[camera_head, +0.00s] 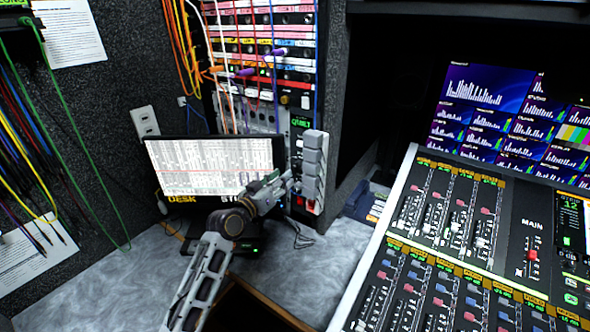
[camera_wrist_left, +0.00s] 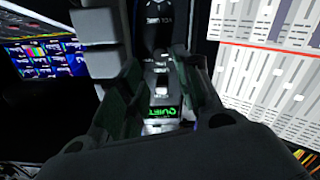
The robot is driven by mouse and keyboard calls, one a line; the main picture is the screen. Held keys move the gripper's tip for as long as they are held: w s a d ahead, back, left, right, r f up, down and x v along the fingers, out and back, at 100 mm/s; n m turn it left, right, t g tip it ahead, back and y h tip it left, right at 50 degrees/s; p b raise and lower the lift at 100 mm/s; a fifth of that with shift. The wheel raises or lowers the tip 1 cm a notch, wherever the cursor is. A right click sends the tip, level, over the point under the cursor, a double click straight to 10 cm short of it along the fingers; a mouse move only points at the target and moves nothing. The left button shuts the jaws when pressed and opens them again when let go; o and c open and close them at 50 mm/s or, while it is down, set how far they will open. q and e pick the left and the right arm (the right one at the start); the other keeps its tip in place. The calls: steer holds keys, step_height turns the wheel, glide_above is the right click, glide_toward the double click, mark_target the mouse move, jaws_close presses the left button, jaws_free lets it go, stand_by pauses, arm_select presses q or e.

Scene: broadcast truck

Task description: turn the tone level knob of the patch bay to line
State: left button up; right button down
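The patch bay (camera_head: 262,60) stands at the back, with pink, yellow and blue label strips and many cords. At its lower right a small green display (camera_head: 300,122) seems to read "QUIET". It also shows upside down in the left wrist view (camera_wrist_left: 161,113), between the fingers. My left gripper (camera_head: 282,182) is below that display, in front of the lower panel. In the left wrist view its two fingers (camera_wrist_left: 160,92) are apart with nothing clearly held between them. I cannot make out the tone level knob for certain. My right gripper is not in view.
A monitor (camera_head: 215,165) stands left of and behind my left gripper. A column of grey blocks (camera_head: 314,165) is close on its right. The mixing console (camera_head: 470,245) fills the right. The grey desk top (camera_head: 110,290) is clear at front left.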

mark_target(297, 167)
arm_select(q)
steer(key=shift+x, duration=3.2)
steer(key=shift+w+d, duration=0.3)
steer(key=shift+w, duration=0.15)
steer(key=shift+w+d, duration=0.2)
steer(key=shift+w, duration=0.05)
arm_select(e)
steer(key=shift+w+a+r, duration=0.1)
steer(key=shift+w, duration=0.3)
arm_select(q)
jaws_close()
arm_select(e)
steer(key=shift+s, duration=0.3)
